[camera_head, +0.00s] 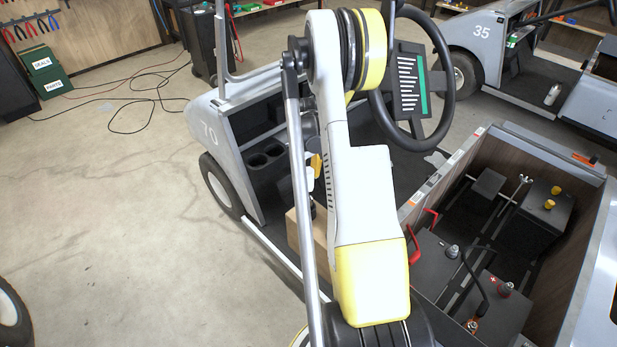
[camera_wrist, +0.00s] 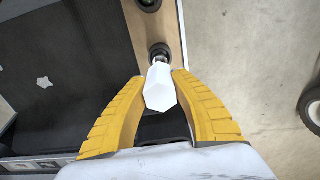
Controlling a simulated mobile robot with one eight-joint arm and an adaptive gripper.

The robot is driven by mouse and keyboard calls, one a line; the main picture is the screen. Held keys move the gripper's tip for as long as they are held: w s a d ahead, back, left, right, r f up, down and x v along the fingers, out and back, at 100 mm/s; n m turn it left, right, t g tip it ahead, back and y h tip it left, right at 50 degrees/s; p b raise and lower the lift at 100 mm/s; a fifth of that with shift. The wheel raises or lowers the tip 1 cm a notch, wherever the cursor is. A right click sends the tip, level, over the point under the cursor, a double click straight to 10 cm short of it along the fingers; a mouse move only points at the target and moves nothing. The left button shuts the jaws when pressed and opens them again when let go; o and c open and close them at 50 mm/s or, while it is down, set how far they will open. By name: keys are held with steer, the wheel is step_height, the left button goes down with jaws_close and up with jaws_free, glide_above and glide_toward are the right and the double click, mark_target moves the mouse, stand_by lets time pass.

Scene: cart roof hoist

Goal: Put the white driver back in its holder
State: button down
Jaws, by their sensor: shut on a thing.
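The white driver (camera_wrist: 161,92) has a faceted handle. My gripper (camera_wrist: 160,78) is shut on it, with one yellow finger on each side. A short metal shank (camera_wrist: 159,60) leads from the handle towards a dark round socket (camera_wrist: 159,49) at the edge of a wooden strip. I cannot tell how far the shank is inside it. In the head view a yellow finger (camera_head: 316,166) and a bit of the white driver (camera_head: 310,180) show beside my arm, which hides most of the area. A wooden block (camera_head: 299,232) shows below them.
A second round fitting (camera_wrist: 148,4) sits farther along the strip. The cart's steering wheel (camera_head: 440,80) stands behind my arm. The open battery bay (camera_head: 480,225) lies right, with red clamps (camera_head: 420,236). The cart's dark floor (camera_wrist: 65,80) lies left of my gripper; bare concrete (camera_head: 130,230) lies outside.

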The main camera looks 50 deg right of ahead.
mark_target(309, 188)
steer(key=shift+f+b, duration=0.75)
steer(key=shift+f, duration=0.75)
stand_by(0.5)
steer(key=shift+f, duration=1.3)
steer(key=c, duration=1.1)
jaws_free()
steer(key=shift+o, duration=0.2)
step_height(309, 188, up, 12)
